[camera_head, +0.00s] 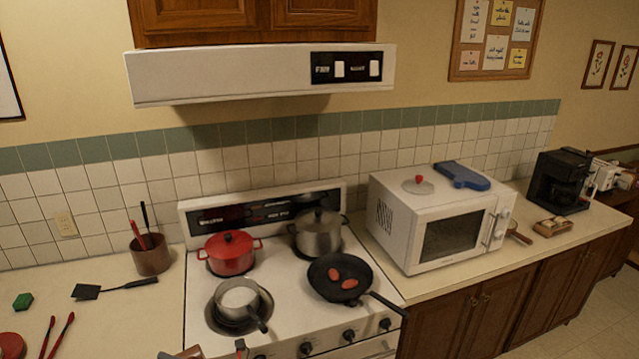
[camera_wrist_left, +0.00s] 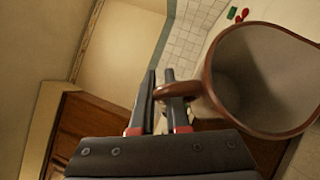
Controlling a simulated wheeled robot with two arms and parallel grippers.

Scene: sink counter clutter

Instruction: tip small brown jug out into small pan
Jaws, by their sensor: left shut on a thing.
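The small brown jug (camera_wrist_left: 262,80) fills the right of the left wrist view, with its wide mouth toward the camera and a pale inside. I cannot make out any contents. My left gripper (camera_wrist_left: 163,88) is shut on the jug's handle. In the head view a bit of the brown jug (camera_head: 191,352) shows at the bottom edge, in front of the stove; the rest is cut off. The small pan (camera_head: 240,299), a grey saucepan with a pale inside, sits on the front left burner, beyond the jug. My right gripper is not in view.
A black frying pan (camera_head: 340,278) with two reddish pieces, a red lidded pot (camera_head: 231,253) and a steel lidded pot (camera_head: 318,234) share the stove. A utensil crock (camera_head: 151,256) and black spatula (camera_head: 112,287) are left. A white microwave (camera_head: 436,222) stands right; the range hood (camera_head: 260,75) hangs above.

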